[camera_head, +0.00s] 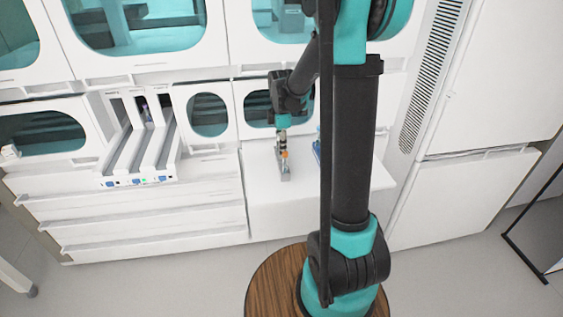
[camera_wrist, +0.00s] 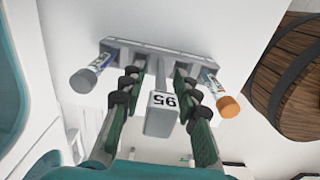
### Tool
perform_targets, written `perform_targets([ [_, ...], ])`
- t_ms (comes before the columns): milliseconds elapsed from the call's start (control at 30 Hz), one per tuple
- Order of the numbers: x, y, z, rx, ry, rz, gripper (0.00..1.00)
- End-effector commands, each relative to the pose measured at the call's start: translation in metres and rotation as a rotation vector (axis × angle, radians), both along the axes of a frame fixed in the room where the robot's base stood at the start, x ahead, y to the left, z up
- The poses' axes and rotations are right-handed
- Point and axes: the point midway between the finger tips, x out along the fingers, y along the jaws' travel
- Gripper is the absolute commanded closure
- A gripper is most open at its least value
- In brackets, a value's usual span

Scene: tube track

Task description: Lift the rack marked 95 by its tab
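The grey rack (camera_wrist: 145,48) holds two tubes, one with a grey cap (camera_wrist: 83,81) and one with an orange cap (camera_wrist: 229,106). Its upright tab (camera_wrist: 160,121) ends in a block with a label reading 95, upside down in the wrist view. My gripper (camera_wrist: 158,76) is open, with its green fingers on either side of the tab; a gap shows on the left, and contact on the right is unclear. In the head view the rack (camera_head: 285,172) stands on a white surface below my gripper (camera_head: 282,131), and its details are small.
A white unit with several sloped lanes (camera_head: 140,145) stands to the left on the drawer cabinet (camera_head: 150,220). A blue item (camera_head: 316,150) is just right of the rack, partly hidden by my arm. The white counter (camera_head: 262,185) around the rack is mostly clear.

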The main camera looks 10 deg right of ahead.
Motion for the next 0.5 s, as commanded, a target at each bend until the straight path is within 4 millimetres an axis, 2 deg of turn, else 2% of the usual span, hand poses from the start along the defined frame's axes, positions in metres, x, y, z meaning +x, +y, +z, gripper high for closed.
perform_targets([
  [167,-0.0001,0.0,0.0001,0.0,0.0,0.0,0.69],
  [400,-0.0001,0.0,0.0004,0.0,0.0,0.0,0.99],
  [500,-0.0001,0.0,0.0004,0.0,0.0,0.0,1.0],
])
